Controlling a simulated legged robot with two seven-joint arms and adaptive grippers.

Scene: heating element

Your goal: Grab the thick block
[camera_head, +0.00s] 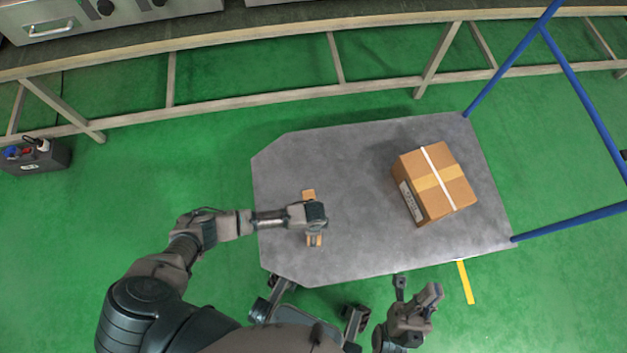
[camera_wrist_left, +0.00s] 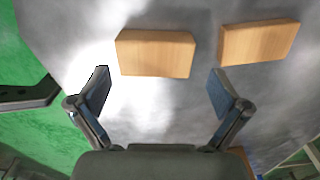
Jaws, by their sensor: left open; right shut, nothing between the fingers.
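My left gripper (camera_head: 315,220) is over the left part of the grey cart top, pointing down. In the left wrist view its fingers (camera_wrist_left: 159,84) are spread and empty. One wooden block (camera_wrist_left: 155,52) lies just beyond the gap between the fingertips. A second wooden block (camera_wrist_left: 258,42) lies to its right, beyond the right finger. In the head view a wooden piece (camera_head: 308,195) shows above the gripper and more wood (camera_head: 314,240) below it; the hand hides what is between. I cannot tell for sure which block is thicker. My right gripper (camera_head: 424,298) is shut and empty at the cart's near side.
The grey cart top (camera_head: 350,250) carries a taped cardboard box (camera_head: 434,183) on its right. A blue handle frame (camera_head: 582,85) rises at the right. A long bench (camera_head: 250,38) stands behind, and a dark box (camera_head: 35,157) is on the green floor. The cart's middle is clear.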

